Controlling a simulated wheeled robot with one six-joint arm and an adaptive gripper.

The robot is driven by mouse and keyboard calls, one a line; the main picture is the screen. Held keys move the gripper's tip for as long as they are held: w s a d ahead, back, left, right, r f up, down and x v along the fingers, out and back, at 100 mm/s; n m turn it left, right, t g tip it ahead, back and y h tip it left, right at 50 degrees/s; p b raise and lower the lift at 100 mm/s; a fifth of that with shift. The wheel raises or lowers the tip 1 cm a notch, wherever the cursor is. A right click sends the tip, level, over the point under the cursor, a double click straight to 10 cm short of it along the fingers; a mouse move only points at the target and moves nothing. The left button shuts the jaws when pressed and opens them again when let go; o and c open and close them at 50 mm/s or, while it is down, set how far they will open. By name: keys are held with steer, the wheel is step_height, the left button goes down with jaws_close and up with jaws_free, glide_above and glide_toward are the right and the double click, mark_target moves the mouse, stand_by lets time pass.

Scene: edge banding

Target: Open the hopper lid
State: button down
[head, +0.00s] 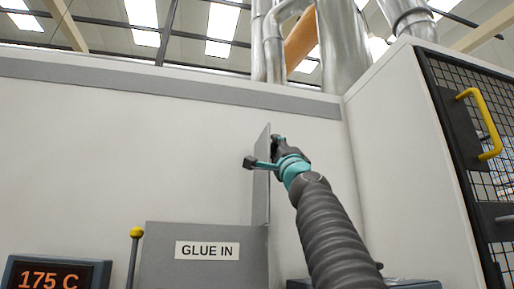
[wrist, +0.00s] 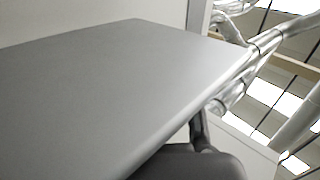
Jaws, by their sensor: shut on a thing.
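The hopper (head: 196,274) is a grey box with a "GLUE IN" label, low in the middle of the head view. Its lid (head: 261,190) is a thin grey plate standing about upright at the right side of the hopper, seen nearly edge-on. My gripper (head: 275,146) is at the upper part of the lid, on its right side, and is shut on it. In the wrist view the lid (wrist: 110,90) fills the left and middle as a broad grey face. A dark part of my gripper (wrist: 200,135) shows at its lower right edge. The hopper's opening is hidden.
A white machine wall (head: 120,130) stands behind the hopper. A cabinet with a mesh door and yellow handle (head: 489,125) is at the right. A yellow-knobbed lever (head: 136,234) and a "175 C" display (head: 52,276) are at the lower left.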

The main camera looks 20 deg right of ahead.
steer(key=shift+d+f, duration=0.15)
steer(key=shift+d, duration=0.4)
steer(key=c, duration=0.8)
jaws_free()
steer(key=shift+s+f, duration=0.2)
steer(key=shift+s, duration=0.05)
steer(key=s, duration=0.4)
steer(key=s+f, duration=0.1)
steer(key=s, duration=0.8)
steer(key=shift+s+d+f, duration=0.2)
steer(key=shift+s+f, duration=0.1)
steer(key=shift+f, duration=0.1)
